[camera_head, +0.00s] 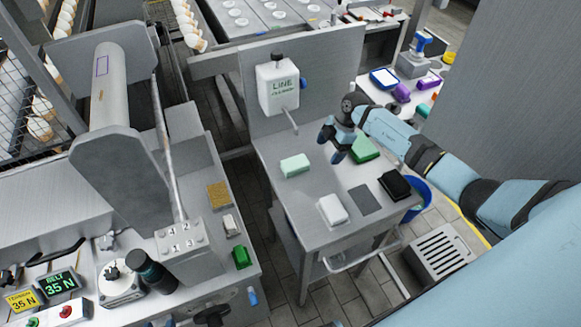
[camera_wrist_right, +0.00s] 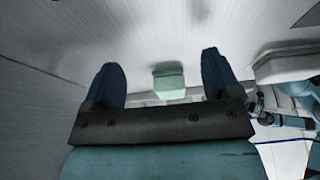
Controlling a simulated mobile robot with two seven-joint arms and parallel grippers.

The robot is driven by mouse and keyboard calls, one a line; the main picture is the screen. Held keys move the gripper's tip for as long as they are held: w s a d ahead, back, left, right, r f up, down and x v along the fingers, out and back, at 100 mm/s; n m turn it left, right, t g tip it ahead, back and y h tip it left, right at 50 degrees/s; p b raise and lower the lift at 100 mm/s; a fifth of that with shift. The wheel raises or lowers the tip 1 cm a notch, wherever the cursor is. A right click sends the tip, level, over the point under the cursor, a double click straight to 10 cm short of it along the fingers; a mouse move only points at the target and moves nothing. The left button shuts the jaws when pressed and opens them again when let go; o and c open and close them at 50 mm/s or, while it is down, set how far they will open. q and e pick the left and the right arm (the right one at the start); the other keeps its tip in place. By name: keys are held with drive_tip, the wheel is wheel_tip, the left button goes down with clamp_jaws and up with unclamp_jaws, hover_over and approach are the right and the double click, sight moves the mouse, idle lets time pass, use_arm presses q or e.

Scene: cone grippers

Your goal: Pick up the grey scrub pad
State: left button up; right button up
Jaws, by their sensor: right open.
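A thin, flat grey square (camera_head: 365,200), which looks like the grey scrub pad, lies on the small metal table (camera_head: 310,185) between a white block (camera_head: 332,209) and a black pad (camera_head: 395,185). My right gripper (camera_head: 331,146) is open and empty above the back of this table, up and left of the grey square and apart from it. In the right wrist view its two blue fingers (camera_wrist_right: 161,75) stand wide apart, with a pale green block (camera_wrist_right: 169,82) beyond the gap. I cannot make out the grey square in that view.
The pale green block also shows in the head view (camera_head: 295,165). A darker green pad (camera_head: 364,149) lies close to my right gripper. A blue bucket (camera_head: 417,192) stands at the table's right side.

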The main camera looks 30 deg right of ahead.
sight(295, 162)
drive_tip(key=a+p, duration=0.1)
drive_tip(key=a, duration=0.5)
drive_tip(key=shift+w+r, duration=0.1)
drive_tip(key=shift+a, duration=0.8)
drive_tip(key=a, duration=0.2)
drive_tip(key=a+p, duration=0.1)
drive_tip(key=a, duration=0.1)
drive_tip(key=shift+w+a+f, duration=0.1)
drive_tip(key=shift+w+f, duration=0.05)
drive_tip(key=shift+f, duration=0.45)
drive_tip(key=shift+c, duration=0.5)
drive_tip(key=c, duration=1)
